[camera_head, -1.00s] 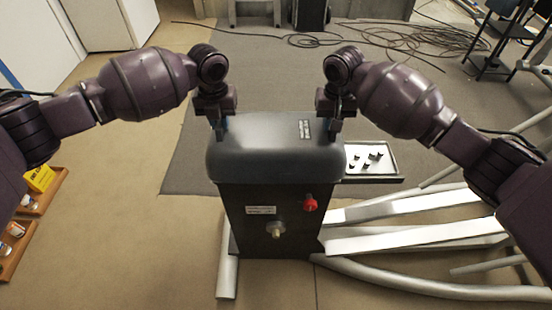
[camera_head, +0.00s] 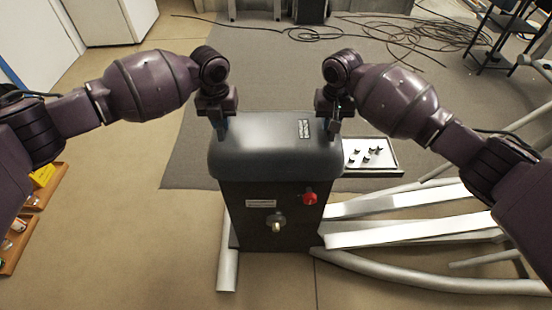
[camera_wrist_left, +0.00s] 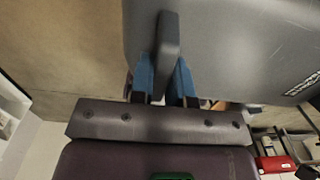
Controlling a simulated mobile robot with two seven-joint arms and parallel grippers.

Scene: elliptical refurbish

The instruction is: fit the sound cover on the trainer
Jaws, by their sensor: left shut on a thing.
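The dark grey sound cover (camera_head: 275,145) is a rounded box shell with a small label on its top right. It sits over the top of the trainer's black housing (camera_head: 245,225), looking level; whether it is seated or just above is hidden. My left gripper (camera_head: 221,127) is shut on a tab at the cover's left end. The tab lies between its blue fingers (camera_wrist_left: 167,80) in the left wrist view. My right gripper (camera_head: 335,127) is at the cover's right end; its fingers are too small to judge.
A white tray (camera_head: 391,163) with several small dark parts stands right of the cover. The trainer's pale rails (camera_head: 420,228) run to the right. Orange trays (camera_head: 28,222) lie at the far left. Black cables (camera_head: 400,35) lie on the floor behind.

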